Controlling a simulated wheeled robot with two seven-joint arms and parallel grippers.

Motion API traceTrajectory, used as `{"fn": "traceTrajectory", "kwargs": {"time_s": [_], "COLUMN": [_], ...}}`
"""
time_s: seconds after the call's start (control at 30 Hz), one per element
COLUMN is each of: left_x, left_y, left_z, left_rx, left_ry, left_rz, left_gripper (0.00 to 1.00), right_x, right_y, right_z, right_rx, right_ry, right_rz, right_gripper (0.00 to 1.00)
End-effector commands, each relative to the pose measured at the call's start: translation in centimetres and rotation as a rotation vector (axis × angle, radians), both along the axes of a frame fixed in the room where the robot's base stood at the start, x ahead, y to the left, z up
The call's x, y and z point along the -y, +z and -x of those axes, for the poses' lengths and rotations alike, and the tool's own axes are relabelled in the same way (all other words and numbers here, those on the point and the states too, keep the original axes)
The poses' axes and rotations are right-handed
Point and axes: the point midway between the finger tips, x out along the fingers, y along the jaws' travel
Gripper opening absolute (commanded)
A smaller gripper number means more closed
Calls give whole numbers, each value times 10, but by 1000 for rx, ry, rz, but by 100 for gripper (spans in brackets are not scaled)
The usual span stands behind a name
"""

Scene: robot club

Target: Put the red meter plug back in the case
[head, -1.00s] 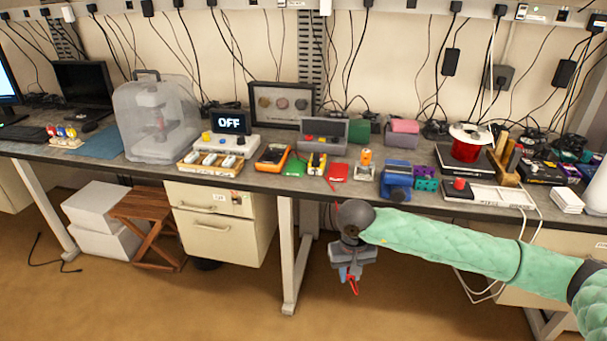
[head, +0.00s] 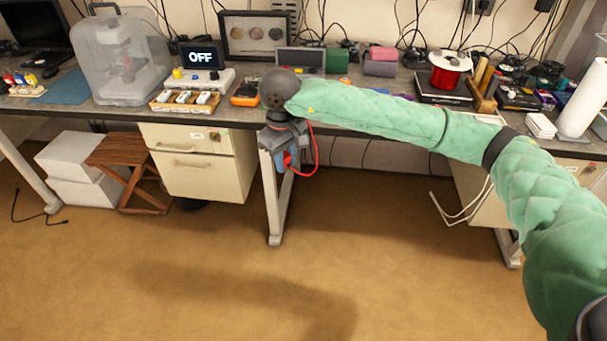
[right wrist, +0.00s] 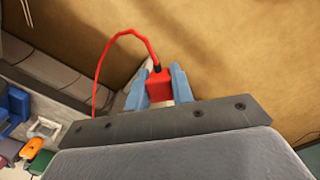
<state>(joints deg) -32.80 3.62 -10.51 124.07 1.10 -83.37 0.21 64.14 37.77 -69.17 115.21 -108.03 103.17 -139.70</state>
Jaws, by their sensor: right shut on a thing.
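My right gripper (head: 283,162) is shut on the red meter plug (right wrist: 159,85), between its two blue fingers in the right wrist view. In the head view it hangs in front of the bench edge, below bench-top height, and the plug is mostly hidden by the gripper. A red lead (head: 316,150) loops from the plug up beside the gripper; it also shows in the right wrist view (right wrist: 108,55). A grey case-like box (head: 300,60) stands at the back of the bench, its front hidden by my arm. An orange meter (head: 246,93) lies left of my wrist. My left gripper is out of view.
The bench (head: 120,113) is crowded: a clear-covered machine (head: 125,60), an OFF display (head: 201,57), a wooden tray of switches (head: 185,101), and a red spool (head: 448,70). Drawers (head: 195,160) and a bench leg (head: 272,205) stand below. The floor in front is clear.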

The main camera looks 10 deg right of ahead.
Motion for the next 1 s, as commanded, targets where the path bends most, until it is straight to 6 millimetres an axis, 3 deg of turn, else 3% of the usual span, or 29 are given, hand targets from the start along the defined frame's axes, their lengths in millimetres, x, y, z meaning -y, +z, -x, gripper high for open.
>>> {"fn": "traceTrajectory", "kwargs": {"time_s": [0.2,0.4,0.8,1.0], "left_x": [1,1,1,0], "left_y": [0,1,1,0], "left_z": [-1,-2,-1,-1], "left_rx": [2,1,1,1], "left_ry": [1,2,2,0], "left_rz": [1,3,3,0], "left_gripper": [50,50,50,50], "right_x": [-23,-31,-32,-43], "right_y": [27,35,34,15], "right_z": [-11,-14,-16,-31], "right_rx": [2,-1,-1,-1], "right_ry": [112,152,161,248], "right_rz": [-1,-1,-1,0], "right_gripper": [0,0,0,0]}}
